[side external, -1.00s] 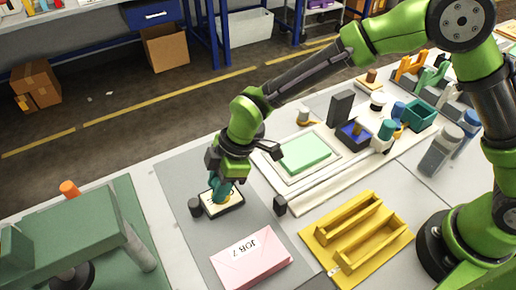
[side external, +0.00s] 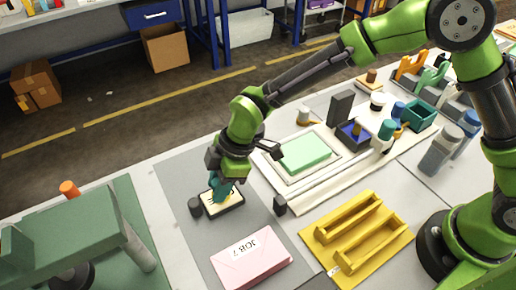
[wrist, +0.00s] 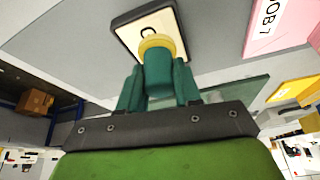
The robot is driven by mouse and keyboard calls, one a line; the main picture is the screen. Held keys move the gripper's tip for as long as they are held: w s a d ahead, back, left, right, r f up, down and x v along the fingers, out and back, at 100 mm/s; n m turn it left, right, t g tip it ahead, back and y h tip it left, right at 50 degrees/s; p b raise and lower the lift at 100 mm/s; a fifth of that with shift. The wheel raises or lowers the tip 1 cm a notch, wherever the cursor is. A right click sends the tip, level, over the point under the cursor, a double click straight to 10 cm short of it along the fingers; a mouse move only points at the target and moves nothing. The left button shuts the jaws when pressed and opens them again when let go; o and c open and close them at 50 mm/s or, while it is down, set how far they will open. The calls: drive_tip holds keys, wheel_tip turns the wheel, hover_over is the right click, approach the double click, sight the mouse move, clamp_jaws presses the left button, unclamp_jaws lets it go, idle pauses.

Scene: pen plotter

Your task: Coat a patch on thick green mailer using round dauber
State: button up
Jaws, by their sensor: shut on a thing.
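The thick green mailer (side external: 305,152) lies flat on a pale board right of my gripper in the side external view. My gripper (side external: 222,188) points down over a small dark-rimmed cream card (side external: 229,207), away from the mailer. Its teal fingers are shut on a round dauber (wrist: 158,68), a teal cylinder with a yellow ring at its far end. The dauber's end is over the cream card, which bears a dark letter like a C (wrist: 149,32). Whether the end touches the card is unclear. My fingers mostly hide the dauber in the side external view.
A pink envelope marked JOB 7 (side external: 249,259) lies in front. A yellow rack (side external: 345,235) stands right of it. A green machine (side external: 75,225) is at the left. A blue tray (side external: 352,136), bottles and a teal bin (side external: 418,116) crowd the back right.

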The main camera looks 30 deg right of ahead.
drive_tip(key=shift+r, duration=3.45)
drive_tip(key=w+d+r+m+t, duration=0.1)
drive_tip(key=w+d+r+m, duration=0.25)
drive_tip(key=d, duration=0.55)
drive_tip(key=w+d+r+m+t, duration=0.1)
drive_tip(key=w+d+r+m, duration=0.2)
drive_tip(key=d, duration=0.6)
drive_tip(key=s+d+r+m+h, duration=0.1)
drive_tip(key=s+d+m, duration=0.3)
drive_tip(key=d, duration=0.4)
drive_tip(key=s+d+m+t+h, duration=0.1)
drive_tip(key=s+d+m+h, duration=0.2)
drive_tip(key=d, duration=0.6)
drive_tip(key=shift+s+d+r+m+t, duration=0.25)
drive_tip(key=shift+s+r+m+t, duration=0.1)
drive_tip(key=shift+m, duration=0.8)
